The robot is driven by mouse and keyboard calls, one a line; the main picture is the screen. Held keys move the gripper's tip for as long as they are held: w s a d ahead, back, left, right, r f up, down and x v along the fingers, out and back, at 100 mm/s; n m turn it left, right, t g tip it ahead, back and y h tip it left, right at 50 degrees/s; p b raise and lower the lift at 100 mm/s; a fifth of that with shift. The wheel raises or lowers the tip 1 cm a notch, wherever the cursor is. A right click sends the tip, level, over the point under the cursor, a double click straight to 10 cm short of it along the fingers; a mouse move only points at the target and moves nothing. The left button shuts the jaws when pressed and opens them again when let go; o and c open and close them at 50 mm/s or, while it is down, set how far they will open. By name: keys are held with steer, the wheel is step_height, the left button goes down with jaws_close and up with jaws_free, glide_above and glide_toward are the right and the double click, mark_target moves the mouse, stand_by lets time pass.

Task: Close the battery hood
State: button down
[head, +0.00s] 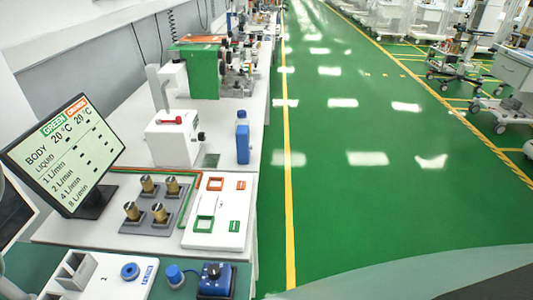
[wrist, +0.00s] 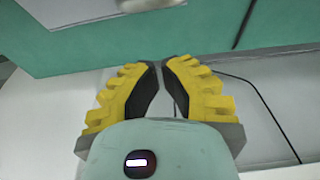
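I cannot pick out the battery hood for certain in either view. My gripper (wrist: 160,66) shows in the wrist view, with yellow ribbed fingers and dark inner pads. Its fingertips nearly meet, with only a narrow gap and nothing seen between them. Beyond the fingers are a pale surface (wrist: 55,105) and a green band (wrist: 100,35), with a thin dark line (wrist: 262,95) at the right. No contact with these surfaces can be made out. My gripper does not show in the head view.
Carts (head: 505,85) stand far right. The green floor (head: 370,190) between is clear.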

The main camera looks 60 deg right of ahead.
steer(key=f+p, duration=0.1)
steer(key=p, duration=0.2)
steer(key=s+f+p, duration=0.1)
steer(key=p, duration=0.2)
steer(key=d+f+p, duration=0.1)
steer(key=f+p, duration=0.1)
steer(key=p, duration=0.1)
steer(key=shift+s+f+p, duration=0.1)
steer(key=shift+s+p, duration=0.3)
stand_by(0.6)
steer(key=shift+s+d+f, duration=0.1)
steer(key=shift+d+r, duration=0.1)
steer(key=shift+r, duration=0.15)
stand_by(0.5)
steer(key=shift+s+d, duration=0.1)
steer(key=shift+s, duration=0.1)
